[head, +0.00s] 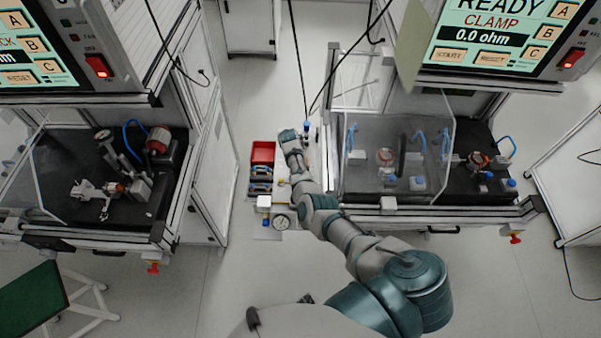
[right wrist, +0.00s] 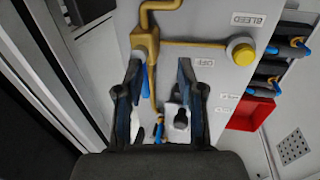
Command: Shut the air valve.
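In the right wrist view, a brass valve body (right wrist: 147,45) sits on a pale panel. A blue lever (right wrist: 145,80) points down from it, beside a thin brass pipe. My right gripper (right wrist: 160,68) is open, with its two fingers pointing at the panel below the valve. The lever lies between the fingers in the picture, close to the left one. I cannot tell whether they touch. In the head view my right arm reaches up the middle, and its gripper is not clearly visible. My left gripper is not in view.

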